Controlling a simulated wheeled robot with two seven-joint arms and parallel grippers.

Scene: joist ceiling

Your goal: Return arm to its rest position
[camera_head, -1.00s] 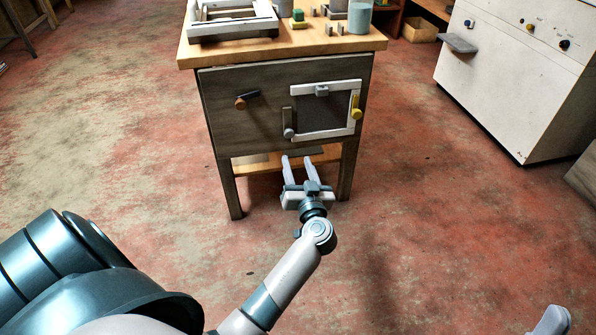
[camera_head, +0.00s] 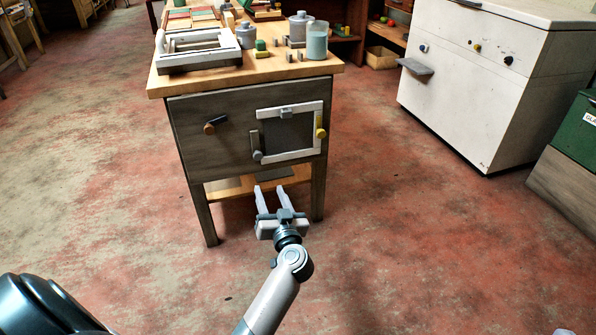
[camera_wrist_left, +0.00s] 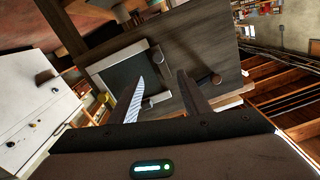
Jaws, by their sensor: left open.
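My left gripper (camera_head: 272,205) is in front of the wooden workbench (camera_head: 185,137), low near its lower shelf. Its two fingers point away from me and stand apart, with nothing between them. In the left wrist view the open fingers (camera_wrist_left: 163,92) show against the bench front, with the white-framed dark panel (camera_wrist_left: 122,78) behind them. I cannot tell from these views how far the fingers are from the bench. A pale bit at the bottom right edge of the head view may be part of my right arm; the right gripper is not clearly seen.
The bench top holds a white frame (camera_head: 196,47), a glass jar (camera_head: 317,40) and several small blocks. The red floor (camera_head: 420,240) between is clear.

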